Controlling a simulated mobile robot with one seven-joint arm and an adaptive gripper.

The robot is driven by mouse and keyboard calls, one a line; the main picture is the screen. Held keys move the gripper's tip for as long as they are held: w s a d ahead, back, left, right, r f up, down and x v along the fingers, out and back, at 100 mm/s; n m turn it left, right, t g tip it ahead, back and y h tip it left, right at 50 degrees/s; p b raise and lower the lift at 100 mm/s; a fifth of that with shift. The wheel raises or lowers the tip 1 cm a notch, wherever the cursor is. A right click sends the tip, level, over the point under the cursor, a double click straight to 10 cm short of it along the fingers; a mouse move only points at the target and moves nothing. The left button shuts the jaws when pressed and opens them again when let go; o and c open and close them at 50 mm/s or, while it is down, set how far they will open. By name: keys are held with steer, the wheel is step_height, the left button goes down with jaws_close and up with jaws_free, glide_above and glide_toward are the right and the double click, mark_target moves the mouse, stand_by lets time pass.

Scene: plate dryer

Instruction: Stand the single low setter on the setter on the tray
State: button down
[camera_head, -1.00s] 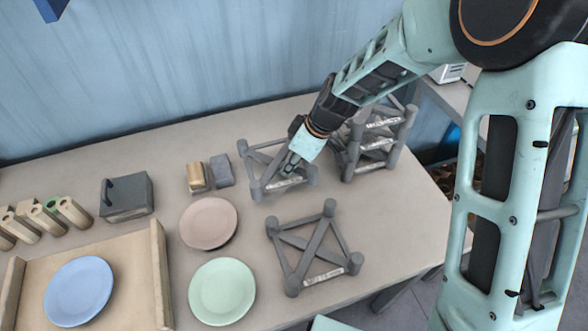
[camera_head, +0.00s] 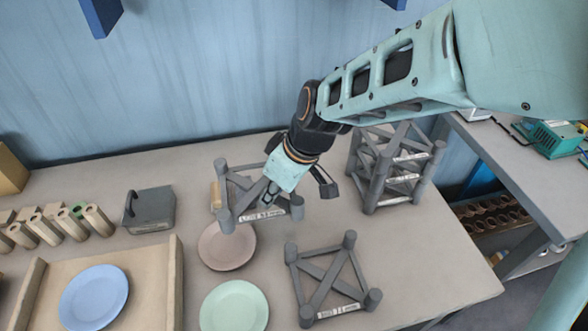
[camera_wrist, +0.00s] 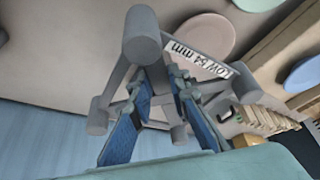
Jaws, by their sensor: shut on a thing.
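My gripper (camera_head: 268,193) is shut on a grey low setter (camera_head: 262,214), a square frame with corner posts and a cross brace. It holds the setter above the table, roughly level. In the wrist view the setter (camera_wrist: 205,62) fills the middle, with a "LOW 54 mm" label, and my fingers (camera_wrist: 166,80) close on its brace. A wooden tray (camera_head: 174,285) with raised side rails lies at the lower left. A blue plate (camera_head: 93,295) is in the tray; no setter shows there, and the tray's front is cut off. Another setter (camera_head: 340,310) stands on the table at front right.
A stack of setters (camera_head: 404,177) stands at back right. A pink plate (camera_head: 227,250) and a green plate (camera_head: 234,306) lie between tray and front setter. A grey box (camera_head: 150,212) and several beige holders (camera_head: 55,228) stand at back left.

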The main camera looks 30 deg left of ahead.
steer(key=shift+r+p, duration=1.4)
steer(key=shift+r, duration=1.3)
steer(key=shift+f, duration=0.1)
